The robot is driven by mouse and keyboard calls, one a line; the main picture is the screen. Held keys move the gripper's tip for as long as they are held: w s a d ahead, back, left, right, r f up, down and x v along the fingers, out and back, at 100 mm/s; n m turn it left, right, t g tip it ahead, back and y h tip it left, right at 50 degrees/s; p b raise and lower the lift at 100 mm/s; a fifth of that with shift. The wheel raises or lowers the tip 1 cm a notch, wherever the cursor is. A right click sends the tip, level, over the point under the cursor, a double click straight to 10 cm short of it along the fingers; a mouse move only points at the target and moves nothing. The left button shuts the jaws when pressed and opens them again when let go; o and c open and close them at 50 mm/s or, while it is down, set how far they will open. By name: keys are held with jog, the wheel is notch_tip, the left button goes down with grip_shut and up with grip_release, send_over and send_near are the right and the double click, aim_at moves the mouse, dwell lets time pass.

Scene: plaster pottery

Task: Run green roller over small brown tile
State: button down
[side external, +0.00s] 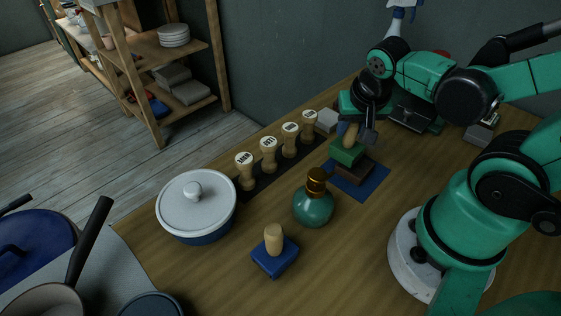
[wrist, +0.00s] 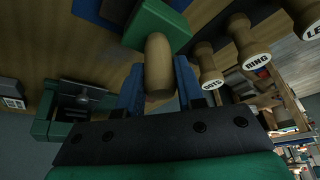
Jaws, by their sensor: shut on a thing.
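My gripper (side external: 361,131) is shut on the upright wooden handle (wrist: 158,68) of the green roller (side external: 346,153), which looks like a green block under the handle. In the wrist view the green block (wrist: 155,27) is beyond the fingertips (wrist: 158,85). The small brown tile (side external: 354,173) lies on a blue mat (side external: 369,188), directly below the green block. The block covers much of the tile. I cannot tell whether block and tile touch. In the wrist view a dark brown edge (wrist: 118,9) shows beside the green block.
Several wooden stamps (side external: 268,155) stand on a dark strip left of the mat, close to my gripper. A teal bottle (side external: 313,205) and a blue block with a wooden handle (side external: 274,258) stand nearer the front. A lidded pot (side external: 197,205) is at left. A grey block (side external: 326,120) sits behind.

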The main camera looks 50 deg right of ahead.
aim_at(365, 170)
jog(key=shift+s, duration=1.6)
jog(key=shift+s+f, duration=0.2)
jog(key=shift+s, duration=0.5)
